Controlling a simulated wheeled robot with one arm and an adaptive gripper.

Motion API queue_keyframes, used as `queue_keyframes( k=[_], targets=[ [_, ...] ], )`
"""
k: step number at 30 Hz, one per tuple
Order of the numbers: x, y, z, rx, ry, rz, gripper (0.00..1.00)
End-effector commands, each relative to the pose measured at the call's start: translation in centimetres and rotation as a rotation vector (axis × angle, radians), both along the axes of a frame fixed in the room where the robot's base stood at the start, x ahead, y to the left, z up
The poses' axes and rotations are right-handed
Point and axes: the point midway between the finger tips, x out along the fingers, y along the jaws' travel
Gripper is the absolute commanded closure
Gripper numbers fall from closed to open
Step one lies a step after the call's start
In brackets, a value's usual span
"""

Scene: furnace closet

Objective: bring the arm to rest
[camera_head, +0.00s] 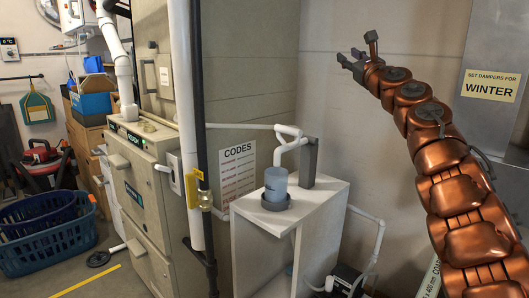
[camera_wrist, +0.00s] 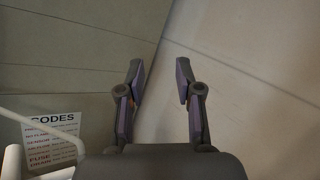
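My copper-coloured arm (camera_head: 445,165) rises from the lower right in the head view and bends up and left. My gripper (camera_head: 358,49) is at its far end, raised in front of the pale wall and well above the white stand. In the wrist view my gripper (camera_wrist: 161,80) shows two dark fingers with purple pads. They are apart, with only bare wall visible between them. Nothing is held.
A blue-grey cup (camera_head: 276,184) sits in a dark holder on the white stand (camera_head: 310,205), beside white pipes. A furnace cabinet (camera_head: 145,200) and vertical pipe (camera_head: 186,120) stand left. The "WINTER" duct (camera_head: 489,45) is right, near my arm. Blue baskets (camera_head: 48,235) lie on the floor.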

Motion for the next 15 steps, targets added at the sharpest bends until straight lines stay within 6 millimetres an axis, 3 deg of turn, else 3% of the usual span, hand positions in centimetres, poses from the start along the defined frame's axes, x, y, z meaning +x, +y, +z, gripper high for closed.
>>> queue_keyframes(
  k=[1,6,12,15],
  targets=[
    [-0.3,-1.1,2.6,0.069,-0.005,-0.030,0.65],
    [-1.8,-6.2,7.8,0.345,-0.027,-0.124,0.65],
    [-5.0,-12.0,12.3,0.682,-0.074,-0.221,0.65],
    [-7.1,-14.7,13.7,0.856,-0.102,-0.265,0.65]
  ],
)
